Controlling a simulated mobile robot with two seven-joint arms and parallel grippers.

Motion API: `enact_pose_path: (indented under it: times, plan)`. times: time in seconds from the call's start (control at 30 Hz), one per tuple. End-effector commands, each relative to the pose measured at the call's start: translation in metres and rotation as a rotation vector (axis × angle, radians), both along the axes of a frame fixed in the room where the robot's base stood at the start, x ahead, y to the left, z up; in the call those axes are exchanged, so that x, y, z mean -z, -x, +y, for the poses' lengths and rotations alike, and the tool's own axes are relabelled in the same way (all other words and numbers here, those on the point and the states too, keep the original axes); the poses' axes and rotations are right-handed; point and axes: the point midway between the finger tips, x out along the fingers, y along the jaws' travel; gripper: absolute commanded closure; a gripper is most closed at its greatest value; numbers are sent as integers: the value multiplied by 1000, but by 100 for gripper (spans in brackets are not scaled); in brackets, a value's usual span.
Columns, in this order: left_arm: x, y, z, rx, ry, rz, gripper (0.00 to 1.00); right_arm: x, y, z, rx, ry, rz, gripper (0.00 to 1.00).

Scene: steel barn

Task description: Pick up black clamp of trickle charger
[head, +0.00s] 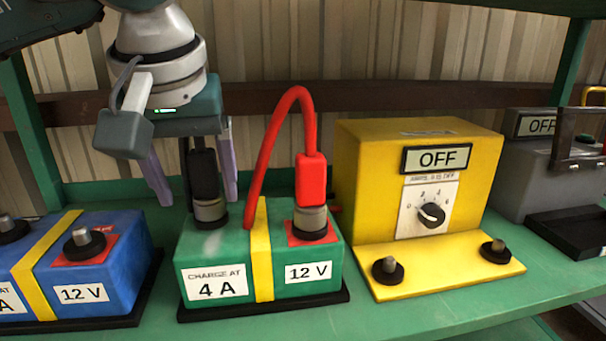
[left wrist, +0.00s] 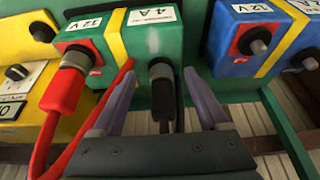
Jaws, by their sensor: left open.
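The black clamp (head: 203,175) stands upright on the left terminal of the green battery (head: 212,249). My left gripper (head: 197,196) is open above that terminal, with one purple finger on each side of the black clamp and visible gaps between. In the left wrist view the black clamp (left wrist: 162,85) lies between the two fingers (left wrist: 158,85). The red clamp (head: 311,180) sits on the green battery's right terminal, with a red cable arching up from it. The yellow charger (head: 372,188) stands to the right, its display reading OFF. My right gripper is not in view.
A blue battery (head: 85,262) stands left of the green one. A grey unit (head: 528,175) with a black tray is at the far right. The green shelf (head: 400,318) has a clear strip along its front. Green posts and a brown rail stand behind.

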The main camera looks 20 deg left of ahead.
Motion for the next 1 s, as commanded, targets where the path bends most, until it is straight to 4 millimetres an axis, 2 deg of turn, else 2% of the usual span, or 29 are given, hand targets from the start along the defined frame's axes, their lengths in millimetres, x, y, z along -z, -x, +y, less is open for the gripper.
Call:
enact_pose_path:
  times: [0.17, 0.47, 0.6, 0.83, 1.0]
  plan:
    - [0, -10, 6, -3, 1, -1, 22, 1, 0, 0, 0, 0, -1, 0]
    - [0, -45, 27, -2, 2, 0, 22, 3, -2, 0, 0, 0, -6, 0]
    - [11, -48, 29, 1, 3, 2, 22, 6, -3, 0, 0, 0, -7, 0]
    - [11, -48, 30, 1, 2, 0, 22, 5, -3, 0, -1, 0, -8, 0]
    - [11, -48, 30, 0, 1, 0, 42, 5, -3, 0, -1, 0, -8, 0]
